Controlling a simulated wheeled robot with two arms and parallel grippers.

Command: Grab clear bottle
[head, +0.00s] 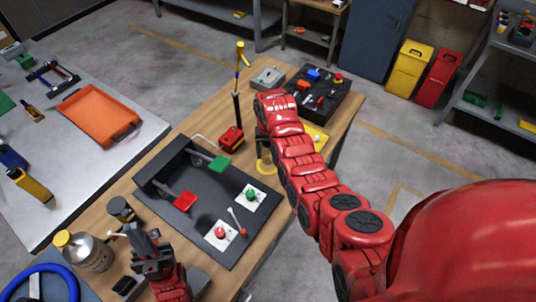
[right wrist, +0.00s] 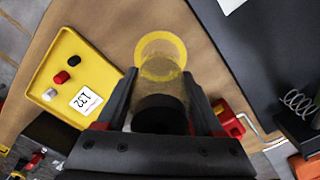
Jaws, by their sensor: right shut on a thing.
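The clear bottle (right wrist: 160,68) shows in the right wrist view as a see-through cylinder with a dark end toward the camera. My right gripper (right wrist: 162,98) has a finger on each side of it and is shut on it. A yellow ring (right wrist: 160,37) shows around the bottle's far end; I cannot tell whether the bottle touches the table. In the head view my right gripper (head: 262,132) is over the wooden table, above the yellow ring (head: 266,166), and hides most of the bottle. My left gripper (head: 146,238) is at the near left; its jaw gap is unclear.
A black tray (head: 170,222) with red and green parts lies left of the bottle. A yellow panel (right wrist: 62,62) is beside it in the wrist view. A red box (head: 231,139) stands close by. A greyish yellow-capped bottle (head: 92,256) is near my left gripper.

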